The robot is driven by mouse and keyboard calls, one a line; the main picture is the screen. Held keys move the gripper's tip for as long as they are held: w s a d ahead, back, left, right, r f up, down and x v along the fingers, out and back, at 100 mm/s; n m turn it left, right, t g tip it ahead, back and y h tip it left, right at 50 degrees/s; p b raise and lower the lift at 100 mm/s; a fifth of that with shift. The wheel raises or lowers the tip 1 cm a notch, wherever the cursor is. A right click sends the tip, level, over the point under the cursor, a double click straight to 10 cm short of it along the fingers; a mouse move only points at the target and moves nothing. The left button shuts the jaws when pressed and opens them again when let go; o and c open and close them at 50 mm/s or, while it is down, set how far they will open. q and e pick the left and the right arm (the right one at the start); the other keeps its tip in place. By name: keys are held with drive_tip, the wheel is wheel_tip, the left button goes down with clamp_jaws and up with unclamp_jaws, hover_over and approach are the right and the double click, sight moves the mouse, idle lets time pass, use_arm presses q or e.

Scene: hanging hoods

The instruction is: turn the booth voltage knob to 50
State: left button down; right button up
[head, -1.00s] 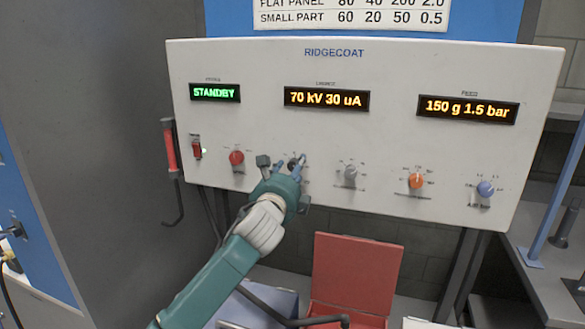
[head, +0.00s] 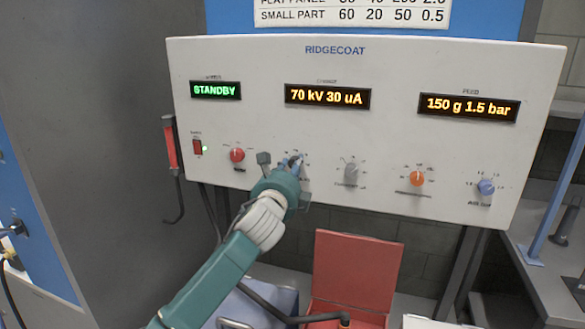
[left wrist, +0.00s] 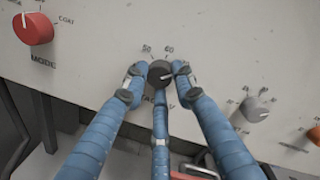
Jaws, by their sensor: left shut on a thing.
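The dark voltage knob (left wrist: 160,74) sits on the white control panel between the tips of my left gripper's blue fingers (left wrist: 157,80). The fingers are shut on it, one on each side and one below. Its pale pointer line faces right in the left wrist view. The labels 50 and 60 show above it; other labels are hidden by the fingers. In the head view my left gripper (head: 281,168) is at the panel's lower part and mostly covers the knob. The charge display (head: 327,96) reads 70 kV 30 uA. My right gripper is not in view.
A red mode knob (head: 237,155) is left of my gripper. A grey knob (head: 351,170), an orange knob (head: 417,178) and a blue knob (head: 486,187) are to the right. A red box (head: 351,264) is below the panel. The status display (head: 215,91) reads STANDBY.

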use_arm(q)
drive_tip(key=shift+d+f+n+p, duration=0.1)
drive_tip(key=shift+n+p, duration=0.2)
drive_tip(key=shift+n, duration=0.2)
drive_tip(key=n+p, duration=0.2)
drive_tip(key=n, duration=0.4)
drive_tip(key=n+g+h+p, duration=0.1)
drive_tip(key=n+p, duration=0.1)
drive_tip(key=n, duration=0.3)
drive_tip(key=r+n+p, duration=0.1)
drive_tip(key=n+p, duration=0.1)
drive_tip(key=n, duration=0.4)
drive_tip(key=shift+n+h, duration=0.3)
idle(0.4)
drive_tip(key=c, duration=1.4)
unclamp_jaws()
drive_tip(key=shift+c, duration=0.2)
drive_tip(key=shift+f+g, duration=0.1)
drive_tip(key=shift+g, duration=0.2)
